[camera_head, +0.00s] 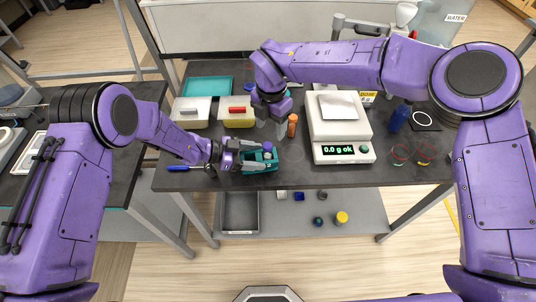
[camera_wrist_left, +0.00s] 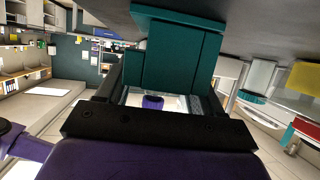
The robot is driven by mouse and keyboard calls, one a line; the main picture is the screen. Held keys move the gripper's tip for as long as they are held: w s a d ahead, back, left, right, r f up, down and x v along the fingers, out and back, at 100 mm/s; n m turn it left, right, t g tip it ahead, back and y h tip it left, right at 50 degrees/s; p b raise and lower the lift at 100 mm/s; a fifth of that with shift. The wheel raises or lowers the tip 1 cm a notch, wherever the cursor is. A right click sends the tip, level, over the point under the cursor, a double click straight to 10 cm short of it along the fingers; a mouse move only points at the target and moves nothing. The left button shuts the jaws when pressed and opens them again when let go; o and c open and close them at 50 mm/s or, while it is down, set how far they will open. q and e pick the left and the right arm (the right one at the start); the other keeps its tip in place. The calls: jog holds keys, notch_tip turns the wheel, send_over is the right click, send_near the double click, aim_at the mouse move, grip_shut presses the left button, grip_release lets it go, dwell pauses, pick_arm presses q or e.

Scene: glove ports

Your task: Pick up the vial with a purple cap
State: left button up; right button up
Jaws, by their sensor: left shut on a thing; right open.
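A small purple cap (camera_head: 267,146) shows at the top of a teal block (camera_head: 262,166) near the table's front edge. The vial body below the cap is hidden. My left gripper (camera_head: 254,156) is shut on the teal block, with its fingers along the block's two sides. In the left wrist view the teal block (camera_wrist_left: 175,55) fills the space beyond the fingers, and something purple (camera_wrist_left: 152,101) shows between them. My right gripper (camera_head: 272,126) is open and empty, pointing down behind the block, left of an orange-capped tube (camera_head: 292,125).
A white balance (camera_head: 340,128) reading 0.0 g stands right of the orange tube. White and yellow bins (camera_head: 239,121) and a teal tray (camera_head: 207,86) are at the back left. A blue bottle (camera_head: 399,117) is on the right. A blue pen (camera_head: 178,168) lies at the left front.

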aim_at(268, 144)
jog(key=f, duration=0.5)
jog(key=a+f, duration=0.1)
jog(key=f, duration=0.2)
jog(key=shift+s+f, duration=0.2)
jog(key=shift+s, duration=0.15)
jog(key=c, duration=1.1)
